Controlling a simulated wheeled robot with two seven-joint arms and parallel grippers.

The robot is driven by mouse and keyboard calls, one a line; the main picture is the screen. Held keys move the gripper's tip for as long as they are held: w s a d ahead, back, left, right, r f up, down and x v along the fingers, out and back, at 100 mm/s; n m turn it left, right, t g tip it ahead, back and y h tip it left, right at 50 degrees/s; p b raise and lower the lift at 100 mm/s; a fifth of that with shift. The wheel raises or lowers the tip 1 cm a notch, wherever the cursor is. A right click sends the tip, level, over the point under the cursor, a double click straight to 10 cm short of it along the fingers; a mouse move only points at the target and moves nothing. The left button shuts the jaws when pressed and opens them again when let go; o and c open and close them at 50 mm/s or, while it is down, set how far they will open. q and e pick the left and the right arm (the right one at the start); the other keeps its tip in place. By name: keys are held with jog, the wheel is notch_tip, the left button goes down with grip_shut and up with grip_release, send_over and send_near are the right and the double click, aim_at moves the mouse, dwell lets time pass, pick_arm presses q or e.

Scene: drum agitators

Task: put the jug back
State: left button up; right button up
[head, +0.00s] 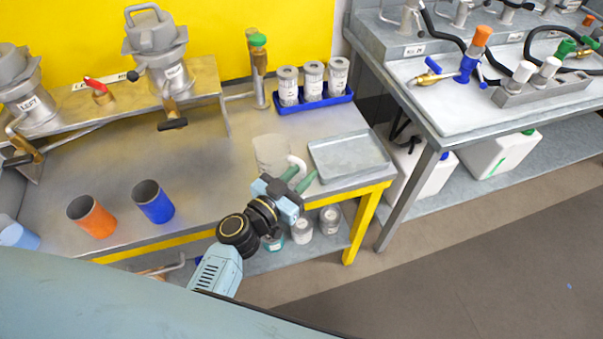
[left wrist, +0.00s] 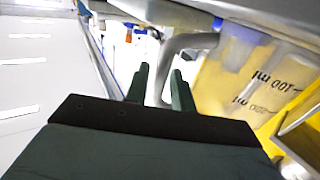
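The clear jug (head: 270,152) stands on the metal bench, left of the grey tray, with its pale handle (head: 298,163) toward the front right. My left gripper (head: 298,178) is at the handle, its two green fingers apart. In the left wrist view, the jug (left wrist: 262,85) shows its ml marks, and its handle (left wrist: 183,44) comes down between the fingers of my left gripper (left wrist: 160,88). The fingers look open around it; whether they touch it is hard to tell. My right gripper is out of view.
The grey tray (head: 348,166) lies right of the jug. Behind stands a blue rack (head: 313,104) with several grey canisters. An orange cup (head: 92,218) and a blue cup (head: 153,203) stand at the left front. Tins sit on the lower shelf.

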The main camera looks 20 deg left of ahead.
pick_arm(q)
jog(key=shift+o, duration=0.6)
jog(key=shift+r, duration=0.15)
jog(key=shift+b+v, duration=1.35)
jog(key=shift+v, duration=4.7)
jog(key=s+d+f+n+g+y, duration=0.1)
jog(key=s+f+g, duration=0.3)
jog(key=f, duration=1)
jog(key=s+f+n+g+y, duration=0.1)
jog(key=s+f+g, duration=0.35)
jog(key=f, duration=0.85)
jog(key=s+a+f+g+y, duration=0.2)
jog(key=s+a+f, duration=0.3)
jog(key=s+f, duration=0.3)
jog(key=s+a+f+g+y, duration=0.3)
jog(key=s+a+f+g, duration=0.2)
jog(key=s+f, duration=0.4)
jog(key=s+a, duration=0.1)
jog(key=s, duration=0.4)
jog(key=shift+a, duration=0.35)
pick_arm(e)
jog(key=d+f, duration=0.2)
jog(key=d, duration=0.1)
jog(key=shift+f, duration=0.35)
